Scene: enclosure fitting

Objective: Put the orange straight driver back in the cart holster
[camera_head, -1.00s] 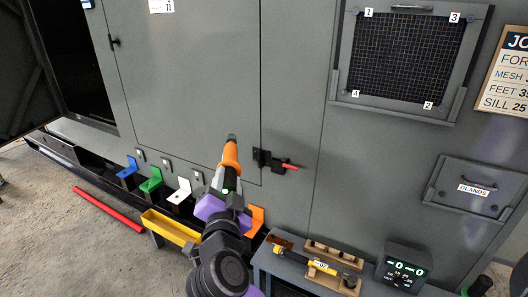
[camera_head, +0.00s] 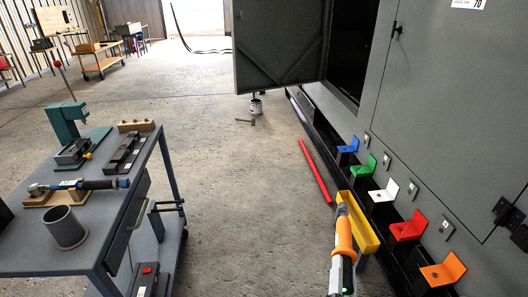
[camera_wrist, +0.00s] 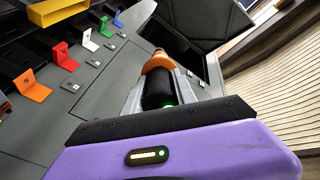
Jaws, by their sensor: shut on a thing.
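The orange straight driver (camera_head: 344,238) has an orange body and a dark handle with a green light. It is at the lower right in the head view, in front of the yellow trough. My gripper (camera_wrist: 160,92) is shut on its dark part, and the orange part (camera_wrist: 158,63) sticks out ahead in the wrist view. The grey cart (camera_head: 118,215) stands at the left. An open grey cylinder (camera_head: 66,228) stands upright on its front corner, and a dark bracket (camera_head: 166,208) hangs off its right side. I cannot tell which is the holster.
A blue-and-black tool (camera_head: 95,184) lies on a wooden cradle on the cart, near a green press (camera_head: 66,125). A red bar (camera_head: 315,170) lies on the floor by the enclosure. Coloured brackets (camera_head: 383,193) line its base. The floor between cart and enclosure is mostly clear.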

